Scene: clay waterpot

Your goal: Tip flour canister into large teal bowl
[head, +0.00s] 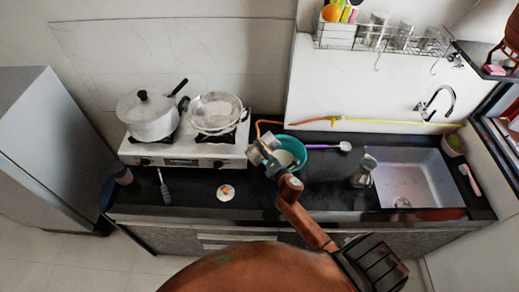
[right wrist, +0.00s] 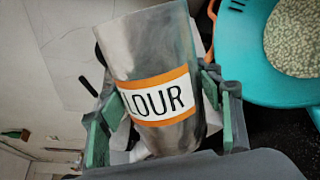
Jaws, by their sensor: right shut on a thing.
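The flour canister (right wrist: 155,60) is a grey metallic cylinder with a white, orange-edged label reading "LOUR". It sits between the fingers of my right gripper (right wrist: 168,125), which is shut on it. In the head view my right gripper (head: 268,158) is over the left part of the large teal bowl (head: 302,150), on the dark counter. The canister is small and hard to make out there, so its tilt is unclear. In the right wrist view the teal bowl (right wrist: 246,75) is to the right of the canister, with pale, grainy contents. My left gripper is not in view.
A white stove (head: 185,150) with a lidded pot (head: 150,118) and a clear-lidded pan (head: 214,112) is left of the bowl. A metal jug (head: 363,170) stands between bowl and sink (head: 410,180). A purple-handled utensil (head: 325,146) lies right of the bowl.

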